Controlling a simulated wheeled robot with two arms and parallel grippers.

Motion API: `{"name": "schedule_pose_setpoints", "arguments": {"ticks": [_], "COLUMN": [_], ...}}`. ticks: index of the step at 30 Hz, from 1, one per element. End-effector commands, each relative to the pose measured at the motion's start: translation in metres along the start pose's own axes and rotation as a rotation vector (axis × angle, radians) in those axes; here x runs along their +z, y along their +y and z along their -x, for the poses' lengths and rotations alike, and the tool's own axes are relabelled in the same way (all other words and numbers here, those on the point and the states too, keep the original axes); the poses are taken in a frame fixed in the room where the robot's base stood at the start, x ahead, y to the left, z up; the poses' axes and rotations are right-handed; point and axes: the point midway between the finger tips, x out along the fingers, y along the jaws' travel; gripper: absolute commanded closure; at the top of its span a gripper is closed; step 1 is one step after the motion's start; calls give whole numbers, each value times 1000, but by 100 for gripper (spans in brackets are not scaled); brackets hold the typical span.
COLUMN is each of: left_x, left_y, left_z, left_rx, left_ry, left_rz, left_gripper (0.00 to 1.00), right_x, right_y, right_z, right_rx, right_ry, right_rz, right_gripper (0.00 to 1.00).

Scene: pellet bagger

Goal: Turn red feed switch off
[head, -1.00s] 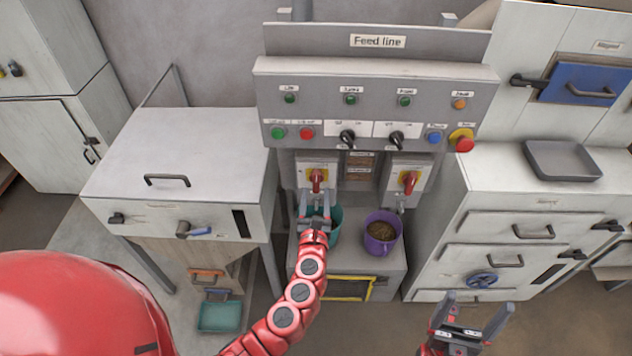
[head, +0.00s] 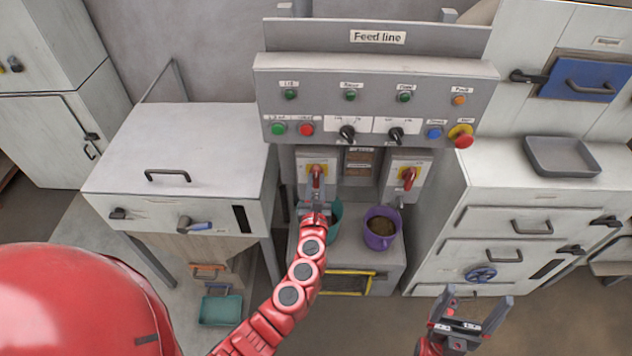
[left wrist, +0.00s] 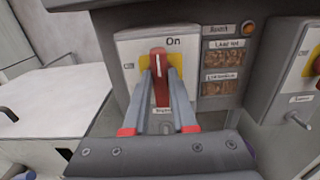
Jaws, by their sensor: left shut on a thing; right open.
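The left red rotary switch (head: 316,176) sits on a yellow plate on a pale box under the Feed line panel. In the left wrist view its red handle (left wrist: 159,68) points upright, with "On" printed above it. My left gripper (head: 315,194) is shut on this handle, one finger on each side; the fingers also show in the left wrist view (left wrist: 164,92). A label below the handle is partly hidden by the fingers. A second red switch (head: 408,178) on the right box is tilted. My right gripper (head: 471,306) is open and empty at the lower right.
The Feed line panel (head: 374,92) with buttons, lamps and black knobs overhangs the switches. A teal container (head: 336,215) stands behind my left gripper. A purple mug (head: 381,229) with pellets stands to its right on the shelf. White cabinets flank both sides.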

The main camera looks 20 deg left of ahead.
Motion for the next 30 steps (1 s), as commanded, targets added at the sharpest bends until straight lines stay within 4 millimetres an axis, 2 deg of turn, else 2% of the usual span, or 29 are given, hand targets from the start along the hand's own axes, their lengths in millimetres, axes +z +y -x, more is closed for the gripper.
{"name": "schedule_pose_setpoints", "arguments": {"ticks": [14,30], "left_x": [-2,-5], "left_y": [1,4], "left_z": [0,0], "left_rx": [0,-1], "left_ry": [-1,-3], "left_rz": [76,536], "left_gripper": [100,100], "right_x": [1,8], "right_y": [0,-2], "right_z": [8,49], "right_rx": [0,0], "right_ry": [0,0], "right_rz": [0,0], "right_gripper": [10,10]}}
